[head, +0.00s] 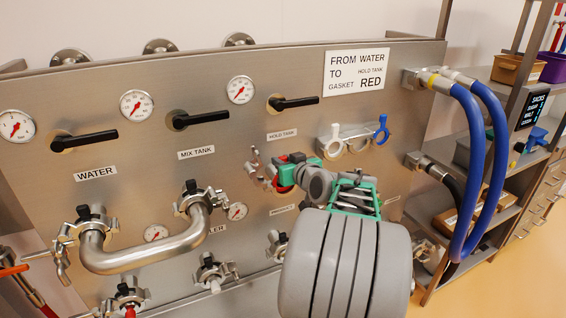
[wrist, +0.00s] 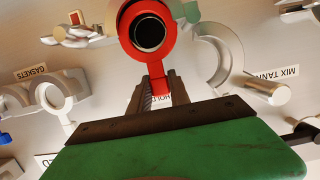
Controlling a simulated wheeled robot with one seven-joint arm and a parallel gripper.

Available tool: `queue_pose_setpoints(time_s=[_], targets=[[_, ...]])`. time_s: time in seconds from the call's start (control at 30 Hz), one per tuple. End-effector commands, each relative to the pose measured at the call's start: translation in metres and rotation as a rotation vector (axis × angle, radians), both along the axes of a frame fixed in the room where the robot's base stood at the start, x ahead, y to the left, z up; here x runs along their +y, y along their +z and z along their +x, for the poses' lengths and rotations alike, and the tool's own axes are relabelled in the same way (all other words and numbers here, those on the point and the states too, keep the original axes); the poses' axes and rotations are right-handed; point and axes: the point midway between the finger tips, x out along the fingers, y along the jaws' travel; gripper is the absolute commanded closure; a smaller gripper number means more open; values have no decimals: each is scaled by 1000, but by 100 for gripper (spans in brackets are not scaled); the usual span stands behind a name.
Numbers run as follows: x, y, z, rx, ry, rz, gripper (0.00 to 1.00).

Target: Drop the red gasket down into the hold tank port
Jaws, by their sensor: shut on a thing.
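The red gasket (wrist: 126,22) is a ring with a tab. My gripper (wrist: 158,88) is shut on the tab in the wrist view. The ring is lined up with the hold tank port (wrist: 150,34), whose dark bore shows through it. I cannot tell whether the ring touches the port face. An open clamp half (wrist: 222,58) hangs beside the port. In the head view my gripper (head: 278,168) is at the port below the HOLD TANK label (head: 282,134), and the gasket (head: 285,186) is mostly hidden by it.
A bent steel pipe (head: 150,262) joins two ports at the left. Black valve handles (head: 294,103) stick out above. Blue hoses (head: 470,140) hang at the right. The card (head: 356,70) reads gasket RED.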

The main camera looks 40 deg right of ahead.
Motion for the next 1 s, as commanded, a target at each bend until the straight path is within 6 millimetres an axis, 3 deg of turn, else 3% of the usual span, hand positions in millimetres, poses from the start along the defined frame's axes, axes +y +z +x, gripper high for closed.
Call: queue_pose_setpoints(time_s=[1.0], targets=[[0,-9,0,0,0,0,100]])
